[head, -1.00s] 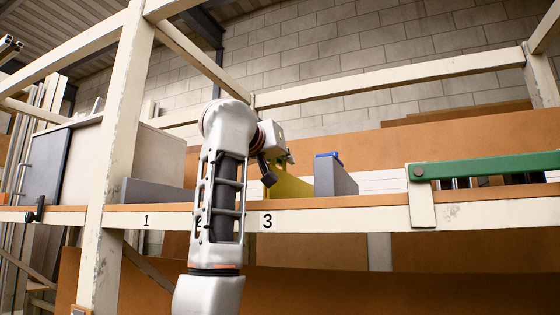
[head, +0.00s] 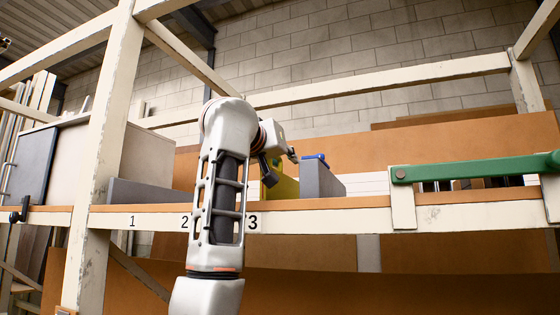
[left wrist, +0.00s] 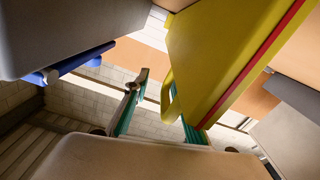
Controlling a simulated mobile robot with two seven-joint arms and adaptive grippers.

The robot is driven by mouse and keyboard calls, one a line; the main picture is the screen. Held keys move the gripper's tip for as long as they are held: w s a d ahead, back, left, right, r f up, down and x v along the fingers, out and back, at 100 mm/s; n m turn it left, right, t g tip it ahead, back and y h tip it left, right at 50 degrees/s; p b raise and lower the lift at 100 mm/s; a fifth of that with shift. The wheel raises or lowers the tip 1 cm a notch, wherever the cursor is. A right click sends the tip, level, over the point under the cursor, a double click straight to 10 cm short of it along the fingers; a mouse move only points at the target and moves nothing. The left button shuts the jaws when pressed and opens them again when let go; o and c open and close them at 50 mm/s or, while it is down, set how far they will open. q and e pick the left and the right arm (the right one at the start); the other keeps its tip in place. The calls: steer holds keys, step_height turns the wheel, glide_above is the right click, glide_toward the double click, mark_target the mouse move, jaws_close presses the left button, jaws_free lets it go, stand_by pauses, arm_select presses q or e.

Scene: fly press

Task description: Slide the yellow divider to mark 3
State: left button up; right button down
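The yellow divider (head: 285,188) stands on the shelf behind my left arm, just right of mark 3 (head: 253,222) and left of a grey block with a blue top (head: 320,182). My arm hides part of it. In the left wrist view the divider (left wrist: 215,55) shows large, with a red stripe and a loop-like yellow edge (left wrist: 168,97). My left gripper (left wrist: 163,100) is open, its green-padded fingers apart. The loop-like edge shows between them, nearer the right finger; contact cannot be told. In the head view the gripper (head: 285,158) is beside the divider's top. My right gripper is not in view.
Marks 1 (head: 132,221) and 2 (head: 185,222) are on the shelf's front edge to the left. A low grey block (head: 150,192) lies behind mark 1. A green bar (head: 470,168) crosses the right side. A white post (head: 105,150) rises at left.

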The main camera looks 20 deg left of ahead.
arm_select(q)
steer(key=shift+s+a, duration=0.15)
steer(key=s, duration=1.1)
steer(key=shift+s, duration=0.35)
